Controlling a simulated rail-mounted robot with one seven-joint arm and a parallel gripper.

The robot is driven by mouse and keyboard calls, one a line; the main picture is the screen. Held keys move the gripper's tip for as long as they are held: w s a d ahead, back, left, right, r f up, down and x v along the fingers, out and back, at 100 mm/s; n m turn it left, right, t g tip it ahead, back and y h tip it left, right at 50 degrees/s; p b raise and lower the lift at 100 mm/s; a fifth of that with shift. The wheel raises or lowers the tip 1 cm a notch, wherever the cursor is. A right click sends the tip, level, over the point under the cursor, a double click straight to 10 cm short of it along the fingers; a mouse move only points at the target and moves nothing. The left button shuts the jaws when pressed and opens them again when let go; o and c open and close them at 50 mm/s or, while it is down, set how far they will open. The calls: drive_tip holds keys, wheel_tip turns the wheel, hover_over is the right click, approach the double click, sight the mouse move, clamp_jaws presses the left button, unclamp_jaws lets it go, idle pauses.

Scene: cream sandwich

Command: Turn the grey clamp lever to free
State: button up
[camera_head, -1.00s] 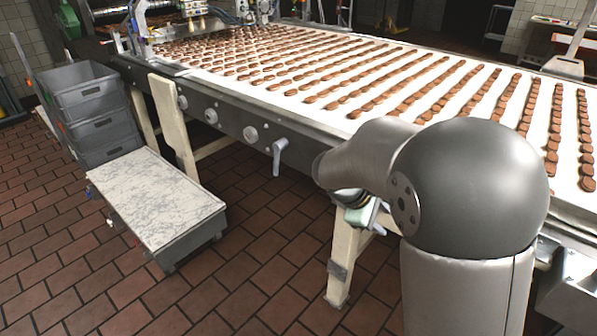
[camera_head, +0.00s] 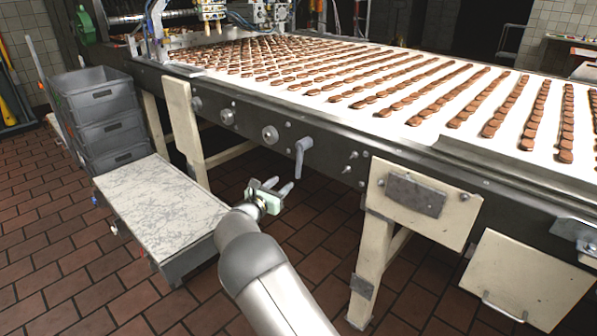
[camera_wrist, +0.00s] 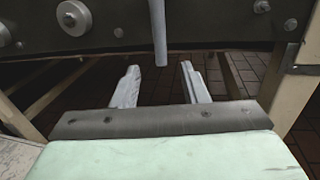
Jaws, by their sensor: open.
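The grey clamp lever (camera_head: 302,156) hangs down from its pivot on the dark side rail of the conveyor. In the wrist view the lever (camera_wrist: 158,32) points down, with its lower end above and slightly left of the gap's right finger. My gripper (camera_head: 277,188) is in front of the rail, below and a little left of the lever, apart from it. In the wrist view the two pale fingers of my gripper (camera_wrist: 158,84) are spread with nothing between them.
The conveyor belt (camera_head: 440,122) carries rows of brown biscuits. Round knobs (camera_head: 270,135) sit on the rail left of the lever. Stacked grey crates (camera_head: 100,112) and a marble-topped cart (camera_head: 160,205) stand at left. A cream leg panel (camera_head: 445,232) stands at right.

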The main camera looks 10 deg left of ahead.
sight(297, 170)
drive_tip(key=x, duration=1.1)
drive_tip(key=shift+w+d+b, duration=0.15)
drive_tip(key=shift+w+b, duration=0.05)
drive_tip(key=shift+b, duration=0.2)
drive_tip(key=shift+c, duration=0.3)
clamp_jaws()
